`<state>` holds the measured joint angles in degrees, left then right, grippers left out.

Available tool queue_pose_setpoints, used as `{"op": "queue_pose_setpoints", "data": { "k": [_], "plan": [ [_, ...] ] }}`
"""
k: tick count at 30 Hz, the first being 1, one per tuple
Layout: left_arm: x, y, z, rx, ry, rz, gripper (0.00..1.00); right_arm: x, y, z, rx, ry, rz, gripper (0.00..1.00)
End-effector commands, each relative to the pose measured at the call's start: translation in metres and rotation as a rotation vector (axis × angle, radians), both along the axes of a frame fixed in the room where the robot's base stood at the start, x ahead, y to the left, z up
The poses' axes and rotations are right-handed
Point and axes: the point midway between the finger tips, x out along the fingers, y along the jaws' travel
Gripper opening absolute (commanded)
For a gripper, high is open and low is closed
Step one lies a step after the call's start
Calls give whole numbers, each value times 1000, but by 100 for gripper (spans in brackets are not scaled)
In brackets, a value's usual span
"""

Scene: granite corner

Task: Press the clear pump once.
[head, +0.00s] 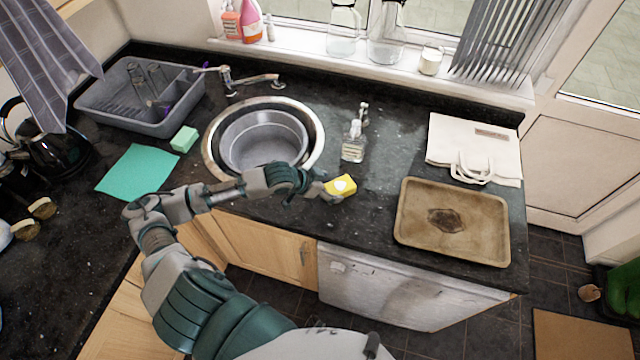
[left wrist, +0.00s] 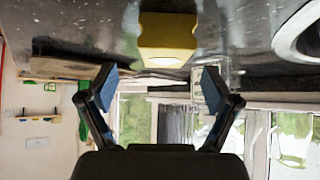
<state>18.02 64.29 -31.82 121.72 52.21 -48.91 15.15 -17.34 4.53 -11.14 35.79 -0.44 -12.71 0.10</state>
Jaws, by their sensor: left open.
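The clear pump bottle (head: 353,146) stands upright on the dark counter, just right of the round sink. It has a pale label and a pump head on top. My left gripper (head: 325,188) is in front of and a little left of the bottle, apart from it, close to the yellow sponge (head: 341,186). In the left wrist view, which is upside down, my left gripper (left wrist: 160,86) has its two fingers spread with nothing between them. The yellow sponge (left wrist: 168,40) shows just beyond the fingertips. My right gripper is not in view.
The sink (head: 215,145) with a basin and tap (head: 250,80) lies left of the bottle. A brown baking tray (head: 410,215) and a white cloth bag (head: 460,140) lie to the right. A green sponge (head: 184,139) and teal cloth (head: 137,171) are farther left.

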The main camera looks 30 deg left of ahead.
Motion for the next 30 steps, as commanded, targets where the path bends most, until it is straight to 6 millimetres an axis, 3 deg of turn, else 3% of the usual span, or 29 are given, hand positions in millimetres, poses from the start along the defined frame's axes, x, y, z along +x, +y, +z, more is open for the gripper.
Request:
{"op": "queue_pose_setpoints", "data": {
  "k": [6, 12, 30],
  "plan": [
    [-27, 15, 30, 8, 2, -1, 88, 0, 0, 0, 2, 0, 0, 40],
    [-38, 17, 45, 6, 1, -1, 88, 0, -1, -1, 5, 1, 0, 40],
    [-39, 21, 46, 1, 1, -1, 88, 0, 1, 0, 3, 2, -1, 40]
  ]
}}
